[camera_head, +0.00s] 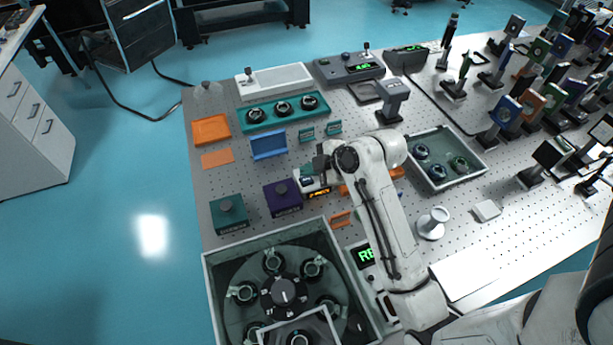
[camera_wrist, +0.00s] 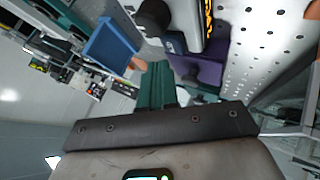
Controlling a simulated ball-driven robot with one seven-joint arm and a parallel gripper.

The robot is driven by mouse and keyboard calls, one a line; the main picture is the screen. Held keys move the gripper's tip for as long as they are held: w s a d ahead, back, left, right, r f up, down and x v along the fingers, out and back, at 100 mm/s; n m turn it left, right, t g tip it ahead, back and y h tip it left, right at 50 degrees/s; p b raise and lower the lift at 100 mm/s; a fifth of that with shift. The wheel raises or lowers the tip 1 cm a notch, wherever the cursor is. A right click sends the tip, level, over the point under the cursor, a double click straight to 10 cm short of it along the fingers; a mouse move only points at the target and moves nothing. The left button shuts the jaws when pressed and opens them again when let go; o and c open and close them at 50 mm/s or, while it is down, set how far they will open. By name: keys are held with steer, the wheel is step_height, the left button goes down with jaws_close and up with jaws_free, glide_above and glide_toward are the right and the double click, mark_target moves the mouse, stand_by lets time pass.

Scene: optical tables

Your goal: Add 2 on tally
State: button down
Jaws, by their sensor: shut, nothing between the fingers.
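A small pale device with a lit orange display (camera_head: 318,194), which looks like the tally, stands on the perforated optical table right of a purple box. Its digits are too small to read. In the wrist view its orange display (camera_wrist: 209,18) shows at the top edge, with a black round knob or button (camera_wrist: 153,16) beside it. My gripper (camera_head: 308,171) is over or just behind this device; its teal fingers (camera_wrist: 156,84) are shut and empty. In the wrist view the fingertips appear apart from the black button. My arm hides part of the area right of the device.
The purple box (camera_head: 283,198) and a teal knobbed box (camera_head: 229,213) stand to the left. A blue tray (camera_head: 269,145) and small teal holders lie behind. A large carousel bin (camera_head: 212,275) fills the front. A grey tray (camera_head: 474,164) with dark round parts lies right of my arm.

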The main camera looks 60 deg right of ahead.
mark_target(310, 181)
step_height(310, 181, up, 5)
steer(key=p, duration=0.5)
stand_by(1.0)
